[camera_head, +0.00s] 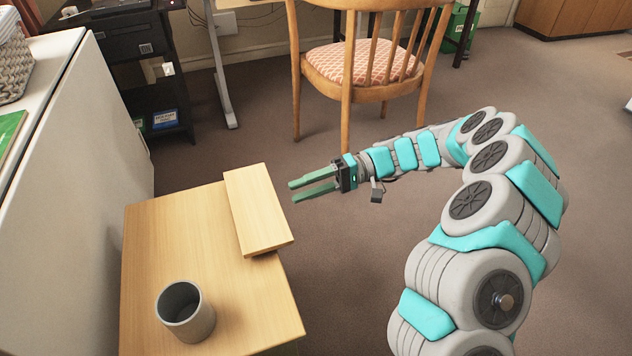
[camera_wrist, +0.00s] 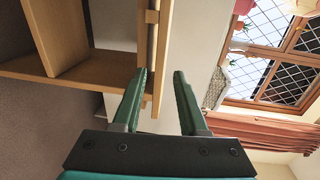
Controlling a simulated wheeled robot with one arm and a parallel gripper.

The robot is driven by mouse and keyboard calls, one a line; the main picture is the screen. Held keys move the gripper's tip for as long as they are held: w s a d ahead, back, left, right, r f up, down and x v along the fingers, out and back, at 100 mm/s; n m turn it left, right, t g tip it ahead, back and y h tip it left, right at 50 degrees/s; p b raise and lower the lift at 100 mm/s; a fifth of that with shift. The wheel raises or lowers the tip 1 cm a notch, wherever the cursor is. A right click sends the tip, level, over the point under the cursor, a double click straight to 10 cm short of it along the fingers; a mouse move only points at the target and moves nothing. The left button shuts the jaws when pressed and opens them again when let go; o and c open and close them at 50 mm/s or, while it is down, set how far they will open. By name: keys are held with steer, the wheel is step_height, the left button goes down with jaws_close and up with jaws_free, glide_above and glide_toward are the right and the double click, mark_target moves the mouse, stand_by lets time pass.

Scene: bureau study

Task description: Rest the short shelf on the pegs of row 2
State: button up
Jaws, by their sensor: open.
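The short shelf, a plain light-wood board (camera_head: 256,210), lies flat on a wooden table top (camera_head: 185,235), along its right side. Its near right end reaches the table's edge. My gripper (camera_head: 293,192) has green fingers, open and empty, to the right of the board and pointing left towards it. In the wrist view, which is turned on its side, the board (camera_wrist: 162,60) shows edge-on, beyond and between my fingertips (camera_wrist: 160,74). No pegs or peg rows can be made out in either view.
A grey cup (camera_head: 186,313) stands on the near part of the table. A tall white cabinet (camera_head: 70,180) is left of the table. A wooden chair (camera_head: 360,65) and a black stand (camera_head: 150,75) stand behind.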

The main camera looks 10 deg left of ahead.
mark_target(276, 197)
steer(key=shift+b+x, duration=0.95)
steer(key=shift+x, duration=2.15)
steer(key=shift+w, duration=0.1)
jaws_close()
steer(key=shift+f, duration=0.2)
steer(key=shift+r, duration=0.1)
steer(key=shift+r+p, duration=0.35)
steer(key=shift+r, duration=1.5)
